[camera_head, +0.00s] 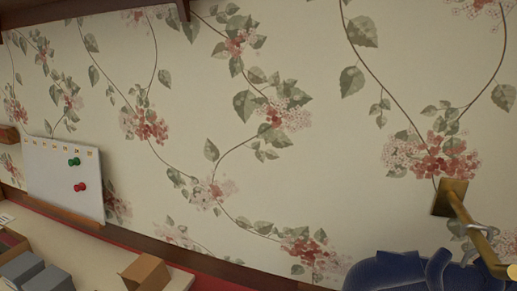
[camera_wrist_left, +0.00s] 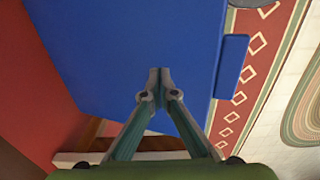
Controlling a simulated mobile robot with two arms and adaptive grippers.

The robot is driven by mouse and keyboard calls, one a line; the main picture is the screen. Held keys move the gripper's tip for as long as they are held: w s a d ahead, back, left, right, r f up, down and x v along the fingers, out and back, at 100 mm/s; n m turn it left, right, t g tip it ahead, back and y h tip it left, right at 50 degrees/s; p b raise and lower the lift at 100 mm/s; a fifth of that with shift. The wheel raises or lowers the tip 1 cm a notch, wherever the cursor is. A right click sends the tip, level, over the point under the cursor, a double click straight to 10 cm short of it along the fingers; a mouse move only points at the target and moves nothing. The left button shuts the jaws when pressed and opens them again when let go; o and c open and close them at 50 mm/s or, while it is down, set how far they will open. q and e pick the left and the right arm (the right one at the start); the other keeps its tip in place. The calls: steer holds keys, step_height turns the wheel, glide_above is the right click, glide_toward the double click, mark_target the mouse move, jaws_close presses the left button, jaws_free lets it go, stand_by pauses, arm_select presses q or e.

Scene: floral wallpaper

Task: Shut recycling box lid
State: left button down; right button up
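In the left wrist view a large flat blue panel (camera_wrist_left: 130,40) fills the upper middle, with a small blue tab (camera_wrist_left: 231,66) on its right edge. It may be part of the recycling box, but I cannot tell lid from wall here. My left gripper (camera_wrist_left: 159,76) points at the panel with its two fingertips close together and nothing visible between them. I cannot tell whether the tips touch the panel. The head view shows neither a recognisable recycling box nor my left gripper. My right gripper is in neither view.
The head view faces a floral wall, with a white board (camera_head: 62,178) at left and a surface holding a brown box (camera_head: 146,272) below. A brass wall fixture (camera_head: 450,198) and a dark blue padded item (camera_head: 400,272) are at right. A patterned rug (camera_wrist_left: 240,110) lies beside the panel.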

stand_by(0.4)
arm_select(q)
step_height(320, 180, down, 12)
steer(key=b, duration=0.6)
steer(key=shift+r, duration=0.25)
stand_by(1.1)
step_height(320, 180, up, 15)
steer(key=p, duration=1.6)
steer(key=shift+f, duration=0.2)
